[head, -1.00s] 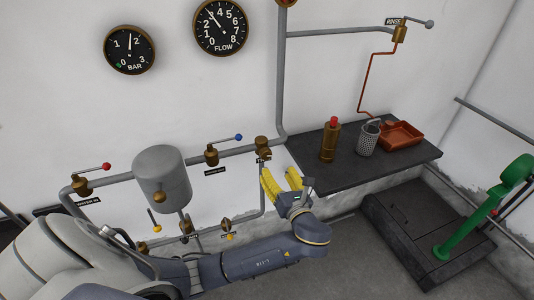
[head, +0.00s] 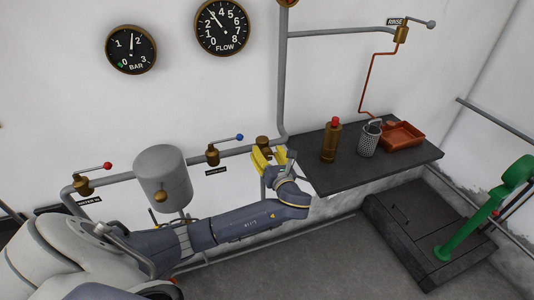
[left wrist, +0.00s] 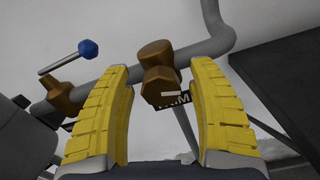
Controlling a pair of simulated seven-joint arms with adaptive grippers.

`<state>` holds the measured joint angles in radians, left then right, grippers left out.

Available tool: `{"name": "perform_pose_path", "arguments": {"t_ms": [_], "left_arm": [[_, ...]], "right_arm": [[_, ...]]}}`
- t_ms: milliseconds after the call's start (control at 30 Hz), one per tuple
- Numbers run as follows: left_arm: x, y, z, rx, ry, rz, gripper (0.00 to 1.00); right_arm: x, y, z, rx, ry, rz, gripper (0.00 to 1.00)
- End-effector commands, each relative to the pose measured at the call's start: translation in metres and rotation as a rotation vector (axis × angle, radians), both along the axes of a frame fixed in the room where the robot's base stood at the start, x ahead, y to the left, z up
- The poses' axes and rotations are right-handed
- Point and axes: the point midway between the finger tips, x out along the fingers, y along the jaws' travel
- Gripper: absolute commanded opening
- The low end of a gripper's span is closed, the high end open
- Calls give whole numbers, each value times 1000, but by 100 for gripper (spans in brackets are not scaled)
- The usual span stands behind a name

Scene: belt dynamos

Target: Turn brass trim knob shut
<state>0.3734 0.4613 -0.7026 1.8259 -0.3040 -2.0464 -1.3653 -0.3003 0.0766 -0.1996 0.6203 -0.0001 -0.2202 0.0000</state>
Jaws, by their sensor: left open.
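The brass trim knob (head: 263,141) sits on the grey wall pipe, right of the blue-handled valve. In the left wrist view the knob (left wrist: 162,92) has a faceted brass face with a white mark, and a label partly showing "M" is below it. My left gripper (head: 267,158) is open, its yellow fingers pointing at the knob. In the left wrist view the fingers stand on either side of the knob, with gaps on both sides. I cannot tell how deep the knob is between them. My right gripper is not in view.
The blue-handled valve (head: 212,155) and a grey tank (head: 163,178) are left of the knob. A dark shelf (head: 345,180) close on the right holds a brass bottle (head: 330,141), a perforated cup (head: 369,140) and a red tray (head: 401,135). Wall gauges hang above.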

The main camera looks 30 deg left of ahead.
Motion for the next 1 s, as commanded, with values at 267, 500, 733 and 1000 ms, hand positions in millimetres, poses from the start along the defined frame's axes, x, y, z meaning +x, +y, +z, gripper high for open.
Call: {"name": "perform_pose_path", "arguments": {"t_ms": [267,500,733,1000], "left_arm": [[0,0,0,0,0,0,55],[0,0,0,0,0,0,27],[0,0,0,1,-1,0,1],[0,0,1,-3,-5,1,0]], "right_arm": [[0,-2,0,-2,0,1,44],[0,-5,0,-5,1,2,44],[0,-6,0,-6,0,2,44],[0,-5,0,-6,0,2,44]]}}
